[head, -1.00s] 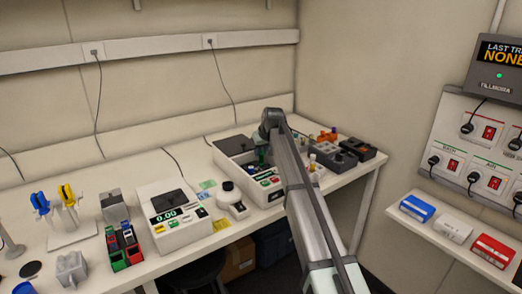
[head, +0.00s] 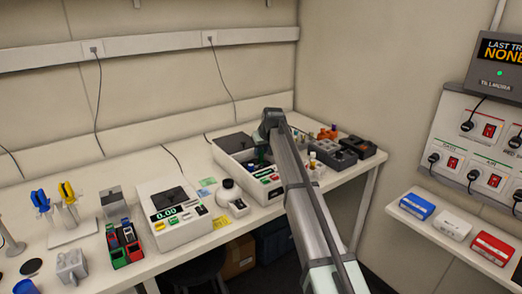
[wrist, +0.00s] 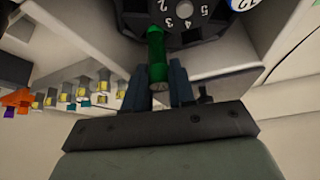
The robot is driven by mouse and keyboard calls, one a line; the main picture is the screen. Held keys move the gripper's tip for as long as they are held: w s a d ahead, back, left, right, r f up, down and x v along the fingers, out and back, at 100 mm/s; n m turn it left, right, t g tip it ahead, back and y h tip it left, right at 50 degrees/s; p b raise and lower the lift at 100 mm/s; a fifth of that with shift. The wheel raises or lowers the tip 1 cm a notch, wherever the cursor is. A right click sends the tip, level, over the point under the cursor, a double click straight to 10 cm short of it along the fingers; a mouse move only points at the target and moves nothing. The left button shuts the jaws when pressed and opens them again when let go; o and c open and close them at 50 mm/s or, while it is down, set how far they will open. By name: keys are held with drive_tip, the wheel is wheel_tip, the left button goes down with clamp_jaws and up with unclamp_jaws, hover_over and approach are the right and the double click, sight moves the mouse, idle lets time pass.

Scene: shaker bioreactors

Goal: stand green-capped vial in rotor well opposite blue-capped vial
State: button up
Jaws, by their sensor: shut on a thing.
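The green-capped vial (wrist: 157,58) is between the fingers of my gripper (wrist: 162,88) in the wrist view, and the gripper is shut on it. The dark rotor (wrist: 208,32), with numbers around its hub, lies just beyond the vial. The vial's far end overlaps the rotor's edge in the picture; I cannot tell whether it is inside a well. A blue and white round top (wrist: 243,4), possibly the blue-capped vial, shows at the upper edge. In the head view, my gripper (head: 262,158) is over the open centrifuge (head: 228,168), and my arm hides part of it.
A row of yellow-and-white vials (wrist: 82,90) stands left in the wrist view. In the head view, a balance (head: 172,222) and a small white device (head: 232,200) stand left of the centrifuge. Dark boxes (head: 345,152) sit right of my arm.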

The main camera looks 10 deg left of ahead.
drive_tip(key=shift+f, duration=1.25)
idle(0.3)
drive_tip(key=o, duration=0.9)
drive_tip(key=shift+w+d, duration=0.1)
drive_tip(key=shift+w+r, duration=0.1)
drive_tip(key=shift+r, duration=3.4)
drive_tip(key=shift+s, duration=0.2)
